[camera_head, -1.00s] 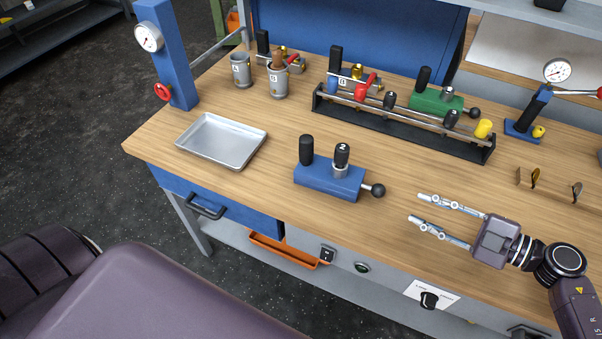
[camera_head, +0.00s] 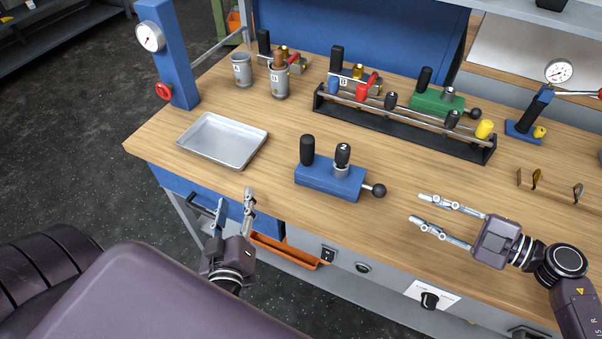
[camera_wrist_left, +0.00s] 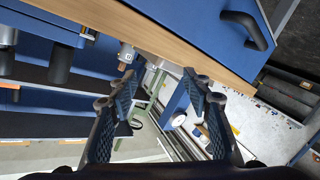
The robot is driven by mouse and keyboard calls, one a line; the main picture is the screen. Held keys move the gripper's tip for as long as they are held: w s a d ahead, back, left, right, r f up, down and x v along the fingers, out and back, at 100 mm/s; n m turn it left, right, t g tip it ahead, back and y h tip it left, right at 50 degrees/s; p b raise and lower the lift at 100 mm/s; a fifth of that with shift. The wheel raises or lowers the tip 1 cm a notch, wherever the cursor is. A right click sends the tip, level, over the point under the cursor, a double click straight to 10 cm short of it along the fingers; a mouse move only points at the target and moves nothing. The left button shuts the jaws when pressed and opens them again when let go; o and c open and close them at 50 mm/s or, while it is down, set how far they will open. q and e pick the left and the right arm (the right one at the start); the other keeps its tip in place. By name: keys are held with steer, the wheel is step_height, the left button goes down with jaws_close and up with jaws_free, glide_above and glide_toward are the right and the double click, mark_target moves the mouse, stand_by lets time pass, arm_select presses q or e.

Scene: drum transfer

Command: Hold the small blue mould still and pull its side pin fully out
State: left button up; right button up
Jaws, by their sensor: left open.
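The small blue mould (camera_head: 318,180) stands on the wooden bench. It has a black upright handle (camera_head: 307,150) at its left and a black-topped plug (camera_head: 342,158) in its top. Its side pin, with a black ball knob (camera_head: 379,190), sticks out at the right end. My left gripper (camera_head: 234,203) is open and empty at the bench's front edge, left of and in front of the mould. Its open fingers also show in the left wrist view (camera_wrist_left: 161,82). My right gripper (camera_head: 433,210) has its fingers apart, empty, to the right of the ball knob and clear of it.
A metal tray (camera_head: 258,160) lies left of the mould. A black rack (camera_head: 400,127) with coloured handles stands behind it, with a green mould (camera_head: 436,101) beyond. The bench around the mould is clear.

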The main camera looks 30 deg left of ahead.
arm_select(q)
steer(key=w+d+r+m+t, duration=0.1)
steer(key=w+d+r+m, duration=0.1)
steer(key=w+d+r, duration=0.15)
steer(key=m+t+h, duration=0.2)
steer(key=m+h, duration=0.1)
steer(key=m, duration=0.3)
glide_toward(306, 155)
steer(key=x, duration=0.4)
steer(key=shift+w, duration=0.45)
steer(key=shift+x, duration=3.55)
steer(key=shift+a, duration=0.15)
steer(key=shift+s, duration=0.1)
jaws_close()
